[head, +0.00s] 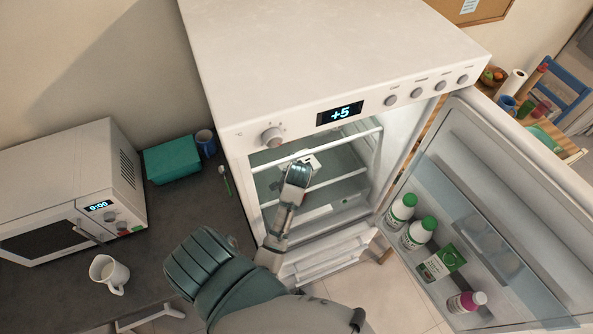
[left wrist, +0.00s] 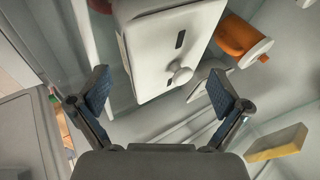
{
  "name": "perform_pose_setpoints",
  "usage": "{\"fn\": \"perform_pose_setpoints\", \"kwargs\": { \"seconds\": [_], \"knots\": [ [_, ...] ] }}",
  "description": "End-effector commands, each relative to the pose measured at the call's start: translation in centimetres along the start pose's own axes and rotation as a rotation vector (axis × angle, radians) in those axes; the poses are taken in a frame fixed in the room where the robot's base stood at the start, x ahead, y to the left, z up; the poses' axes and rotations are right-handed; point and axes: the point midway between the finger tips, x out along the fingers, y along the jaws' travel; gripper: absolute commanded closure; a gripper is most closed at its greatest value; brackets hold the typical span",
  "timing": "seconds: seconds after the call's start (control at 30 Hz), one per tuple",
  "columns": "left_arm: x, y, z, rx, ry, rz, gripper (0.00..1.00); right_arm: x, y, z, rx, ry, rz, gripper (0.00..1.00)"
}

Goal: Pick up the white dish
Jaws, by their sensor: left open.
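The white dish (left wrist: 160,50) is a boxy white container with rounded edges, a round knob and small dark slots. It lies ahead of my left gripper (left wrist: 158,88) in the left wrist view. The gripper is open, with its two blue-padded fingers apart, and the dish's near end reaches toward the gap between them. I see no grip on it. In the head view my left gripper (head: 299,172) reaches into the open fridge, and a small part of the white dish (head: 313,160) shows past it; the arm hides the rest. My right gripper is not in view.
An orange container with a white cap (left wrist: 240,40) lies close right of the dish, and a yellow block (left wrist: 277,144) is lower right. The open fridge door (head: 500,200) holds bottles (head: 402,208). A microwave (head: 70,190) and white mug (head: 109,272) stand on the counter.

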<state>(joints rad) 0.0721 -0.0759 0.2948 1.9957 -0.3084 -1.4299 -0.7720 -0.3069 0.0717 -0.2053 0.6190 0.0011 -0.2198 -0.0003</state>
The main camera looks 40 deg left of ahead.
Motion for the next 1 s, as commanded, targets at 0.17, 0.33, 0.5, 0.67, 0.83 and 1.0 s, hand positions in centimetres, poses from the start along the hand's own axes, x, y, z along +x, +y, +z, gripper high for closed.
{"fn": "perform_pose_setpoints", "kwargs": {
  "seconds": [0.17, 0.33, 0.5, 0.67, 0.83, 1.0],
  "knots": [
    [1.7, 0.1, 0.0, 0.000, 0.002, 0.002, 0.00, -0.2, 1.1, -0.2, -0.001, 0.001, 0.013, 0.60],
    [1.8, 0.0, 0.1, -0.001, 0.004, 0.003, 0.00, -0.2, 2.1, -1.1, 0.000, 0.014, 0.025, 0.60],
    [1.8, 0.0, 0.1, 0.000, 0.004, 0.004, 0.30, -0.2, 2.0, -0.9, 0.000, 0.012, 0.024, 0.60],
    [1.8, 0.2, 0.0, 0.002, 0.002, 0.005, 0.70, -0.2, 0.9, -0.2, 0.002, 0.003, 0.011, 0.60],
    [1.8, 0.2, -0.1, 0.002, 0.003, 0.003, 0.88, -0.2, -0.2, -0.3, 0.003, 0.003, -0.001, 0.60],
    [1.8, 0.2, -0.1, 0.003, 0.002, 0.006, 0.89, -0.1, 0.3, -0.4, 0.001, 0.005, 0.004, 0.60]
  ]
}}
